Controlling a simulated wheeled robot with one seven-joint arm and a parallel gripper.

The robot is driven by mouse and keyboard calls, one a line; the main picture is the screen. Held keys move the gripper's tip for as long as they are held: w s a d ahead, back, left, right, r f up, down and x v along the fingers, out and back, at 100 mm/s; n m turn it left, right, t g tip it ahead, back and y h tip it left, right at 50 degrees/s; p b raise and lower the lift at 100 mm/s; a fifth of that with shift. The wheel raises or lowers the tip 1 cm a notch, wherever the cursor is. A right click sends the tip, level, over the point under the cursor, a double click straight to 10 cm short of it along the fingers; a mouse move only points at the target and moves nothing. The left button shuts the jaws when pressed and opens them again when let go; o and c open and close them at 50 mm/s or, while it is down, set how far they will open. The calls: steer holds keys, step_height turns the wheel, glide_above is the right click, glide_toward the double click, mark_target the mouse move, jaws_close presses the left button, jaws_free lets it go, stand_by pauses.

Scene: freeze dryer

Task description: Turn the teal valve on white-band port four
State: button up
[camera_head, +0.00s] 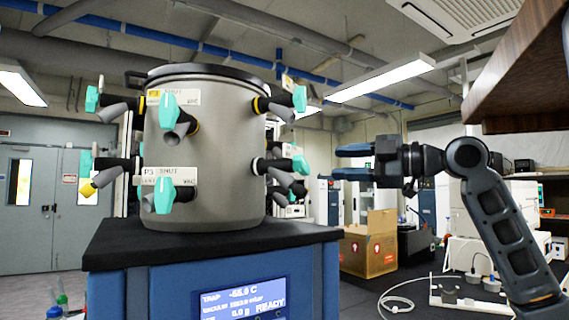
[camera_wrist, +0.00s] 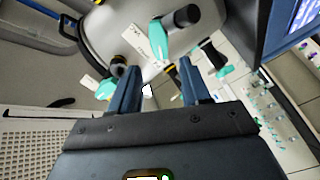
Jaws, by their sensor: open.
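A grey drum (camera_head: 205,150) carries teal valves on dark ports in an upper and a lower row. The front valves are an upper one (camera_head: 169,110) and a lower one (camera_head: 164,193); on the right are an upper valve (camera_head: 299,98) and a lower valve (camera_head: 299,164). The front labels seem to read P3; I cannot tell which port is white-band four. My gripper (camera_head: 338,162) is open and empty right of the drum, apart from the right valves, fingers pointing left. In the wrist view, a teal valve (camera_wrist: 157,38) shows beyond and between the fingers.
The drum stands on a blue cabinet (camera_head: 215,275) with a black top and a lit display. A cardboard box (camera_head: 368,245) stands on the floor behind. A brown overhead shelf (camera_head: 520,85) hangs above my arm at right.

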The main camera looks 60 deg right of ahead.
mark_target(305, 164)
steer(key=w+p, duration=0.2)
steer(key=w, duration=0.5)
steer(key=shift+r, duration=0.15)
steer(key=shift+w+d+p, duration=0.1)
steer(key=shift+w+p, duration=0.25)
steer(key=shift+w, duration=0.2)
jaws_close()
